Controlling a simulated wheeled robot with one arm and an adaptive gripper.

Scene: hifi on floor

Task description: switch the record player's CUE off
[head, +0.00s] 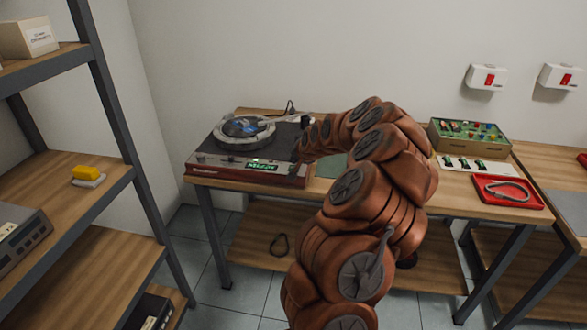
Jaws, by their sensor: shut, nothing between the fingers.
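The record player (202,169) stands on the left part of the wooden workbench, with a dark red front, a round platter (243,129) and a lit green display or label (262,165) on its front edge. The CUE control is too small to make out. My copper-coloured arm reaches in from the lower right, and my gripper (296,160) is small and dark at the record player's right front corner. It is shut and empty. I cannot tell whether it touches the player. The arm hides part of the bench to the right.
A green circuit panel box (470,140), a row of switches (464,163) and a red tray (508,192) with a grey loop stand on the right of the bench. Shelving (105,185) rises at the left. Two white wall boxes with red switches (487,78) hang behind.

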